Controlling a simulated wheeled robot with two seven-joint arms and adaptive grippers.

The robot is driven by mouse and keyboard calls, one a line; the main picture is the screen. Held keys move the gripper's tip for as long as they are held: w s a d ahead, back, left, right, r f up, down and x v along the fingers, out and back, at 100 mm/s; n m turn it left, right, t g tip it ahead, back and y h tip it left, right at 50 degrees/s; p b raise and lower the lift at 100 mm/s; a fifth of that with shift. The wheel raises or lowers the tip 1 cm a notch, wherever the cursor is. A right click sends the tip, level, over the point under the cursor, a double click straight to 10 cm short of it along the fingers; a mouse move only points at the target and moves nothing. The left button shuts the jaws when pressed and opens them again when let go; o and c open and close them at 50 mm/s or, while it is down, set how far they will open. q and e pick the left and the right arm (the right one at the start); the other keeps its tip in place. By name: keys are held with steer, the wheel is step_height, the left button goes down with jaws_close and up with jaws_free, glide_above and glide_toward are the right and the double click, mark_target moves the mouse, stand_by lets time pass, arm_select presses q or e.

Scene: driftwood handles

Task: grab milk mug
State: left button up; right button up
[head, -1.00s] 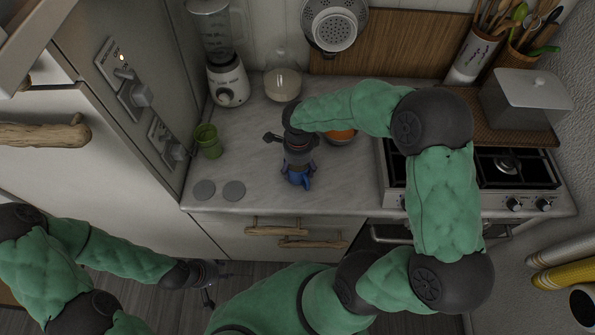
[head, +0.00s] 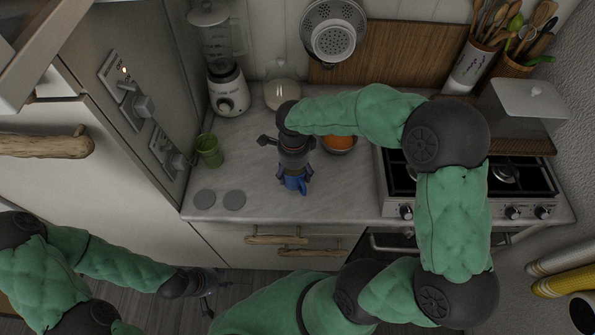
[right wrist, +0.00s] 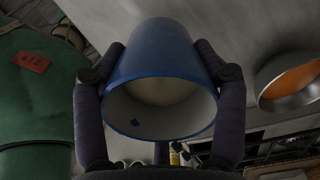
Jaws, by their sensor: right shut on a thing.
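A blue mug (head: 293,184) is over the front middle of the counter in the head view. In the right wrist view the blue mug (right wrist: 160,55) fills the middle, its open mouth facing the camera, with a pale inside and a cream-coloured area deep within. My right gripper (head: 294,172) is shut on the mug, one finger on each side of its wall. Whether the mug touches the counter is hard to tell. My left gripper (head: 215,289) is low at the left, in front of the drawers, empty, its fingers apart.
A green cup (head: 209,151) and two grey discs (head: 234,200) are left of the mug. A bowl with orange contents (head: 339,143) is close behind right. A blender (head: 228,90) and glass jar (head: 281,95) stand at the back. The stove (head: 510,185) is at right.

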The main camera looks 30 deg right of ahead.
mark_target(285, 176)
steer(key=a+r, duration=0.3)
steer(key=r, duration=0.1)
steer(key=shift+s+a+r+p, duration=0.1)
steer(key=shift+s+p, duration=0.2)
steer(key=s+a+r, duration=0.2)
steer(key=a+r, duration=0.2)
steer(key=a, duration=0.4)
steer(key=shift+a+p, duration=0.4)
